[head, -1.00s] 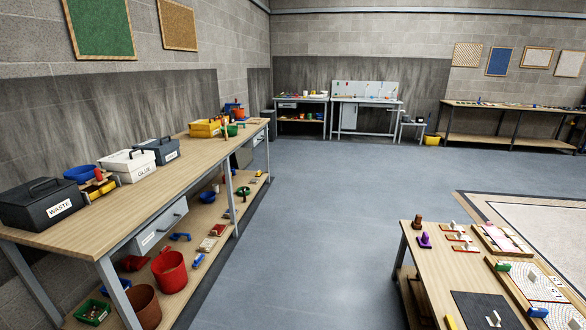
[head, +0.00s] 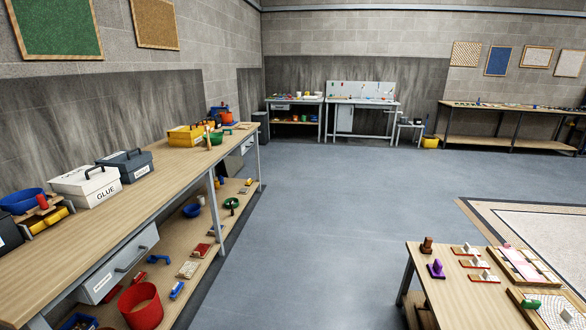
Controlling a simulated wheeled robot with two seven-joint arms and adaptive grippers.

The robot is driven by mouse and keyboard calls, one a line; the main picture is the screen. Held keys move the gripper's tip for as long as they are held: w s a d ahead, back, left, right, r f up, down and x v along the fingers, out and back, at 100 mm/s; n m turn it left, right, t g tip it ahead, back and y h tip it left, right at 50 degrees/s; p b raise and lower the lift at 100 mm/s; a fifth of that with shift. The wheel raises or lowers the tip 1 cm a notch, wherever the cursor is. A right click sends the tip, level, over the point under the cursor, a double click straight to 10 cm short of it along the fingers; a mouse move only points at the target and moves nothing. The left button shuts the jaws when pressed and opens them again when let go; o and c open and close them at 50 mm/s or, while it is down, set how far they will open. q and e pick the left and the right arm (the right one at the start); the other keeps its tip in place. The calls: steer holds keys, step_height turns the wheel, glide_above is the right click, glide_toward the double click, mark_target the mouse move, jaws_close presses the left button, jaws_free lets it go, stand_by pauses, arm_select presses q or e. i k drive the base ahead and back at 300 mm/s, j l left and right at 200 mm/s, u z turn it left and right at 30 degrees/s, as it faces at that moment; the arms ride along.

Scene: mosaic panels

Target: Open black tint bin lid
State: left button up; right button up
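No bin in view can be read as "tint". A black lidded bin (head: 9,236) is cut off at the left edge of the workbench. A dark blue-grey lidded bin (head: 125,166) with a handle on its lid stands behind the white GLUE bin (head: 86,187); its label is too small to read. Both of these lids look shut. A dark grey container (head: 262,125) stands on the floor by the far wall; whether it has a lid is unclear. Neither of my grippers is in view.
The long workbench (head: 145,199) runs along the left wall, with a drawer and a lower shelf holding a red bucket (head: 141,306). A low table (head: 450,295) with mosaic panels stands at right. The blue-grey floor (head: 320,210) between them is clear.

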mark_target(217, 120)
steer(key=i+z, duration=0.1)
steer(key=i, duration=3.95)
steer(key=i+u, duration=0.15)
steer(key=i, duration=0.25)
steer(key=i+l+u, duration=0.15)
steer(key=i, duration=0.25)
steer(key=i+l+u, duration=0.7)
steer(key=i, duration=0.2)
steer(key=i+l+u, duration=0.35)
steer(key=i+l, duration=0.05)
steer(key=l, duration=0.1)
